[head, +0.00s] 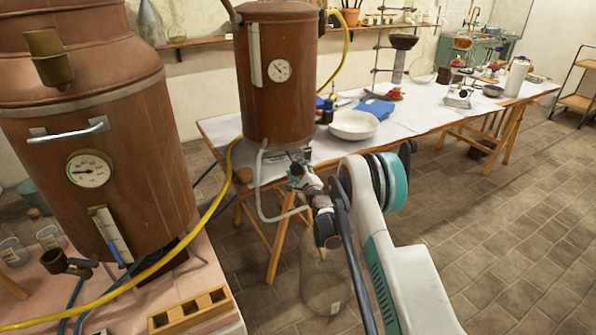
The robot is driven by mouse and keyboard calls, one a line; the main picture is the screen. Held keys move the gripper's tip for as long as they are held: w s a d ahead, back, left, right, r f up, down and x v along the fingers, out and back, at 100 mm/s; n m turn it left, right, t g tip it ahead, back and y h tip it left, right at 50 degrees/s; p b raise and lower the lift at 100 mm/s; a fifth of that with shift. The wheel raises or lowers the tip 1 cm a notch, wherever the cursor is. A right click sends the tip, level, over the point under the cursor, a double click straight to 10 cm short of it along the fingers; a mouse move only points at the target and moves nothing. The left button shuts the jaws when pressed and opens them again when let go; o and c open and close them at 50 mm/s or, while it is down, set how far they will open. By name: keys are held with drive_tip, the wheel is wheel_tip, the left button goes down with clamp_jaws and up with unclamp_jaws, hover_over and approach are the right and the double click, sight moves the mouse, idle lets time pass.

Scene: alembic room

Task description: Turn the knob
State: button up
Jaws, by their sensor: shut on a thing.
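The smaller copper vessel (277,95) stands at the near left end of the long table, with a round dial and a pale strip on its front. A small metal fitting sits at its lower front edge, where a pale tube (258,185) hangs down. My gripper (298,171) is at this fitting, just below the vessel, and is shut on the knob there. The knob is small in the picture and mostly hidden by my gripper, so its turn angle cannot be told. My arm reaches in from the lower right.
A large copper vessel (90,150) with a handle and dial stands at left. A yellow hose (215,200) runs between the vessels. A glass flask (325,285) is below my arm.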

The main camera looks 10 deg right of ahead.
drive_tip(key=n, duration=0.5)
drive_tip(key=shift+n, duration=0.3)
drive_tip(key=n, duration=1)
drive_tip(key=shift+s+n, duration=0.1)
drive_tip(key=shift+n, duration=2.4)
drive_tip(key=o, duration=1.1)
